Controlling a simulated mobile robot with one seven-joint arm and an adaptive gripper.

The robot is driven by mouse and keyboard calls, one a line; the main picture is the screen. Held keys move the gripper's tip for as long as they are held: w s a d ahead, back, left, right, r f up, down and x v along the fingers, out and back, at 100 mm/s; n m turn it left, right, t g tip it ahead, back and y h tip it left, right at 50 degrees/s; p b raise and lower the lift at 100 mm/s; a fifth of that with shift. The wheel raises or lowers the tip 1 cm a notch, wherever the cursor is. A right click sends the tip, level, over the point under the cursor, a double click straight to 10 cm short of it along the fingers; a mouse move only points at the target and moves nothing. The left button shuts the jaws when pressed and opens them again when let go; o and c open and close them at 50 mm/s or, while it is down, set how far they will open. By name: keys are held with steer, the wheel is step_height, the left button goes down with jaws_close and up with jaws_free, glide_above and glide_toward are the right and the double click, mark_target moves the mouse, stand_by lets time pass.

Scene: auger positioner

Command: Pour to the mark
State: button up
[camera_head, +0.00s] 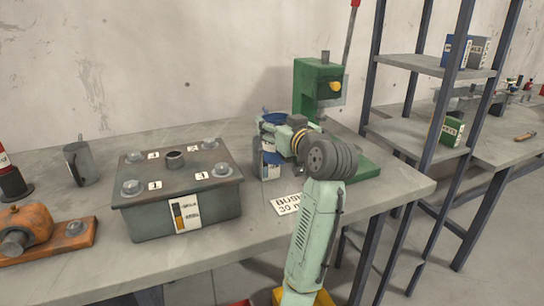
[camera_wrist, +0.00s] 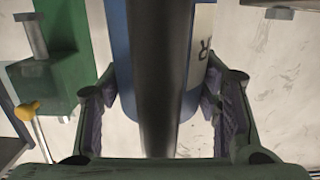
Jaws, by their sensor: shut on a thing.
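My gripper (camera_head: 268,133) is shut on a blue bottle with a white label (camera_head: 270,166), beside the grey box. The bottle looks upright; whether its base touches the bench I cannot tell. In the wrist view its blue and white body (camera_wrist: 200,60) sits between the fingers, with a dark tube-like part (camera_wrist: 160,90) running down in front of it.
A metal mug (camera_head: 82,163) and an orange tool (camera_head: 28,232) lie left of the box. A green press (camera_head: 318,85) stands behind my gripper. A sign card (camera_head: 287,205) lies near the bench front. A shelf rack (camera_head: 425,65) stands at right.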

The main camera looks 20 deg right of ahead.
mark_target(277, 117)
steer(key=shift+r+g+p, duration=0.7)
steer(key=shift+g+p, duration=0.1)
steer(key=shift+p, duration=1.9)
steer(key=shift+r, duration=0.15)
stand_by(0.7)
steer(key=shift+g, duration=0.3)
steer(key=shift+r, duration=0.1)
steer(key=shift+r+g, duration=0.2)
steer(key=shift+g, duration=0.1)
stand_by(0.7)
steer(key=shift+r+g, duration=0.25)
steer(key=shift+g, duration=0.05)
steer(key=shift+r, duration=0.1)
stand_by(0.4)
steer(key=shift+g, duration=0.3)
